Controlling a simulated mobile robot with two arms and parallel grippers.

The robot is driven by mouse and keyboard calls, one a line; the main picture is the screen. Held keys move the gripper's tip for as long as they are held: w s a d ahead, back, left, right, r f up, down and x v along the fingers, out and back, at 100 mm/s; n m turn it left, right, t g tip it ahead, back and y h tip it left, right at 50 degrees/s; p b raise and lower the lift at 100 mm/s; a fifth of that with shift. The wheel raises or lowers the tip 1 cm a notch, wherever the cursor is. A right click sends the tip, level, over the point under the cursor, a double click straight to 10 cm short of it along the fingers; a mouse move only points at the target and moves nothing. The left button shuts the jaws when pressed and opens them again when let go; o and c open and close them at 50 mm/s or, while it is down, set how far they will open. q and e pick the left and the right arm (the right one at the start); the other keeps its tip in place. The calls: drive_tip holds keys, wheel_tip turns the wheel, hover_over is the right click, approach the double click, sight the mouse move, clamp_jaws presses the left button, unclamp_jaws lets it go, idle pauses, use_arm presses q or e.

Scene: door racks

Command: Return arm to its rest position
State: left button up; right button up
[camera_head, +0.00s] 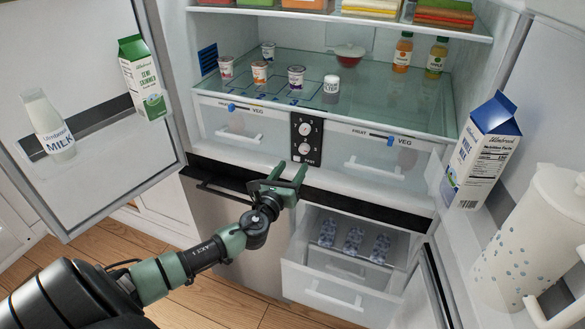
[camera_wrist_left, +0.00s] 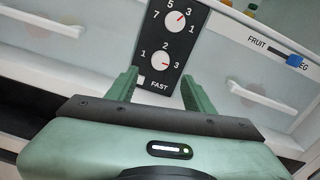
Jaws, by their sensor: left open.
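My left gripper (camera_head: 289,174) is in front of the fridge, just below the black control panel (camera_head: 305,139) with its two dials. Its green jaws are open, with nothing between them. In the left wrist view the two fingers (camera_wrist_left: 161,90) stand apart, with the panel (camera_wrist_left: 172,45) between and beyond them. I cannot tell whether a fingertip touches the fridge front. My left arm (camera_head: 205,250) reaches in from the lower left of the head view. My right gripper is in neither view.
A lower drawer (camera_head: 330,291) is pulled out, with several blue-and-white packs inside. Cups (camera_head: 296,78) stand on the glass shelf. Wooden floor (camera_head: 215,300) lies below.

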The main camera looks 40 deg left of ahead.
use_arm(q)
drive_tip(key=s+d+f+n+g+y, duration=0.1)
drive_tip(key=s+d+f+n+g, duration=0.35)
drive_tip(key=s+n, duration=0.5)
drive_tip(key=s+d+f+n+g, duration=0.4)
drive_tip(key=s+d+f+n, duration=0.15)
drive_tip(key=s+n, duration=0.45)
drive_tip(key=s+d+f+n+g+h, duration=0.1)
drive_tip(key=s+d+n+g+h, duration=0.2)
drive_tip(key=s+d+n, duration=0.35)
drive_tip(key=s+d+f+n+g+h, duration=0.2)
drive_tip(key=s+d+n+g, duration=0.15)
drive_tip(key=s, duration=0.55)
wheel_tip(320, 180, down, 25)
drive_tip(key=s, duration=0.1)
drive_tip(key=s+a+f+g, duration=0.1)
drive_tip(key=s+a+f, duration=0.1)
drive_tip(key=s+f, duration=1.4)
drive_tip(key=shift+s+a+m+g, duration=0.15)
drive_tip(key=shift+s+m+g, duration=0.2)
drive_tip(key=shift+s, duration=0.35)
